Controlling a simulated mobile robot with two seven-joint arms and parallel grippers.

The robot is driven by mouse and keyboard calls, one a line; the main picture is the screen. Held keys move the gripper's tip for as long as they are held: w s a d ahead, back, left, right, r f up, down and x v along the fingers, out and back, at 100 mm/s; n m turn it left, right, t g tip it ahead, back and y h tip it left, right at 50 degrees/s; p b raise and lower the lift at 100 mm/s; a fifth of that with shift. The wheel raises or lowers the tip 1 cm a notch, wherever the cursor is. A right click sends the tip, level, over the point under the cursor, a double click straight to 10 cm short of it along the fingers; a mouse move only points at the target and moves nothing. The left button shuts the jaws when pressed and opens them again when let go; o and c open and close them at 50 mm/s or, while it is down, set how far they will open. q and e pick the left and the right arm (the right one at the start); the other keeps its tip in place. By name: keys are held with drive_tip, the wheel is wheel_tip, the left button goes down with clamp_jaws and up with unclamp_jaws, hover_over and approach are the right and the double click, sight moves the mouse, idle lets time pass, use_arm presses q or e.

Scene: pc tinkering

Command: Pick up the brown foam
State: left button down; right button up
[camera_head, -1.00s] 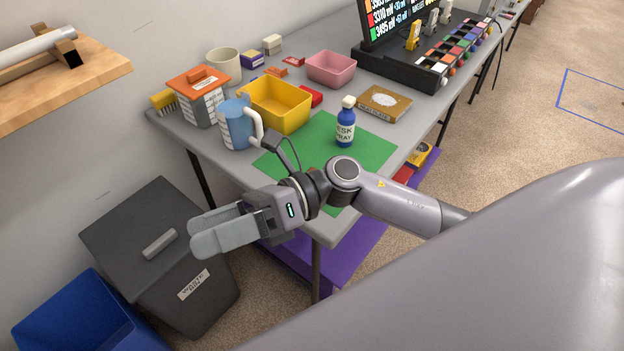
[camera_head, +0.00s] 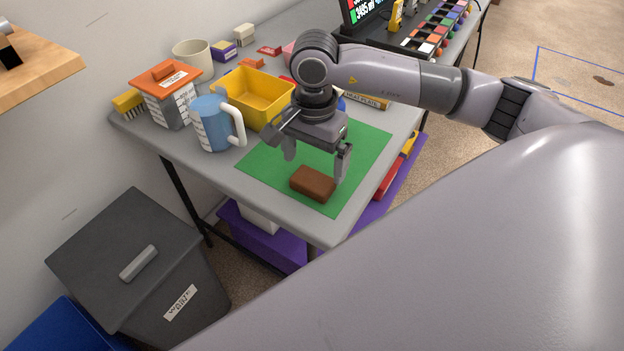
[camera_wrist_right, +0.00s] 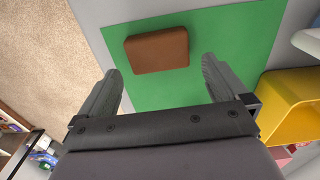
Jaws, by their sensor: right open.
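The brown foam (camera_head: 313,183) is a small rounded block lying flat on the green mat (camera_head: 262,167), near the front corner of the grey table. My right gripper (camera_head: 316,166) is open and empty above the mat, just behind the foam, with its fingers pointing down. In the right wrist view the foam (camera_wrist_right: 157,50) lies beyond the fingertips, roughly between the lines of the two open fingers (camera_wrist_right: 161,82), and apart from them. My left gripper is not in view.
A blue measuring jug (camera_head: 212,124) and a yellow bin (camera_head: 257,97) stand left of my right gripper. An orange-lidded container (camera_head: 170,98) is farther left. A blue bottle behind my gripper is mostly hidden. A grey waste bin (camera_head: 110,245) stands on the floor.

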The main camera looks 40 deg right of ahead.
sight(314, 177)
wheel_tip(314, 177, down, 4)
drive_tip(key=shift+s+a+f, duration=0.1)
drive_tip(key=shift+s+f, duration=0.05)
drive_tip(key=shift+f, duration=0.05)
drive_tip(key=c, duration=0.8)
drive_tip(key=shift+c, duration=0.2)
drive_tip(key=shift+r, duration=0.5)
wheel_tip(314, 177, up, 19)
drive_tip(key=p, duration=0.1)
drive_tip(key=shift+p, duration=0.35)
